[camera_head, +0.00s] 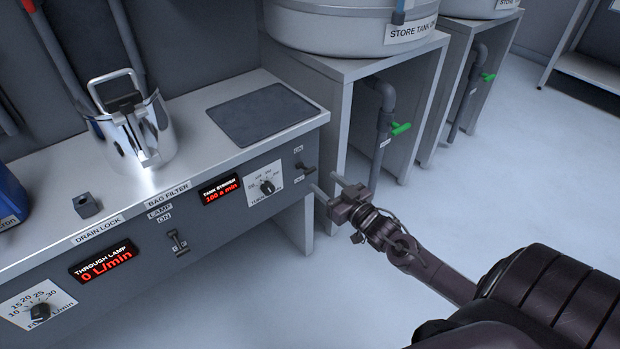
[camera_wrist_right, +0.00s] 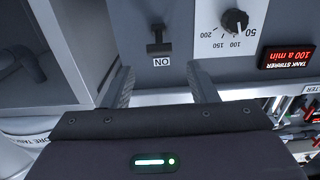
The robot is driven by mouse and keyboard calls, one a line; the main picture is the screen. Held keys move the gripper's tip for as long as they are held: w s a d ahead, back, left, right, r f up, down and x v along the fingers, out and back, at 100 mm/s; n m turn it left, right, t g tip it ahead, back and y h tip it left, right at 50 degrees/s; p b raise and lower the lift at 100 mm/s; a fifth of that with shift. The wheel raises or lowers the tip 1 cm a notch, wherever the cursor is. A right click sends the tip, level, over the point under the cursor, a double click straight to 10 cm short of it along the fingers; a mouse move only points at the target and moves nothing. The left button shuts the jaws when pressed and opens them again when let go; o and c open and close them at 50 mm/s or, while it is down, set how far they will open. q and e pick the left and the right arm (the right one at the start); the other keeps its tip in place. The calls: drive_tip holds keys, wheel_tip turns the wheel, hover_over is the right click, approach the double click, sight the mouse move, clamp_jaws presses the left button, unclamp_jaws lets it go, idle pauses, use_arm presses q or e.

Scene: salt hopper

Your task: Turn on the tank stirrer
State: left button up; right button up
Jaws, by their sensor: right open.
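The tank stirrer switch (camera_head: 306,169) is a small dark lever at the right end of the grey panel front, with ON above it and a small label below. In the right wrist view the lever (camera_wrist_right: 158,44) shows as a dark T-shaped handle, with the ON label upside down. I cannot tell which way it is set. The tank stirrer display (camera_head: 220,189) reads 100 a min, with its dial (camera_head: 266,187) to the right. My right gripper (camera_head: 324,182) is open and empty, just right of the lever and apart from it; its fingers (camera_wrist_right: 163,82) point at the panel.
A steel jug (camera_head: 140,135) stands on the counter beside a dark mat (camera_head: 262,112). A lamp switch (camera_head: 178,242), a through lamp display (camera_head: 104,262) and another dial (camera_head: 40,311) are on the panel. A store tank (camera_head: 350,28) stands at the back. The floor at right is clear.

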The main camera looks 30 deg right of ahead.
sight(311, 171)
use_arm(q)
drive_tip(key=shift+w+d+f+t+h+b, duration=0.1)
drive_tip(key=shift+w+d+t+h+b, duration=0.2)
drive_tip(key=shift+d+b, duration=0.25)
drive_tip(key=shift+w+d+f+t+h+b, duration=0.15)
drive_tip(key=shift+d+t+h+b, duration=0.2)
drive_tip(key=shift+d, duration=0.3)
use_arm(e)
drive_tip(key=w, duration=0.7)
drive_tip(key=shift+w+a, duration=0.3)
drive_tip(key=shift+a, duration=0.05)
use_arm(q)
drive_tip(key=shift+r, duration=0.15)
use_arm(e)
drive_tip(key=shift+c, duration=0.2)
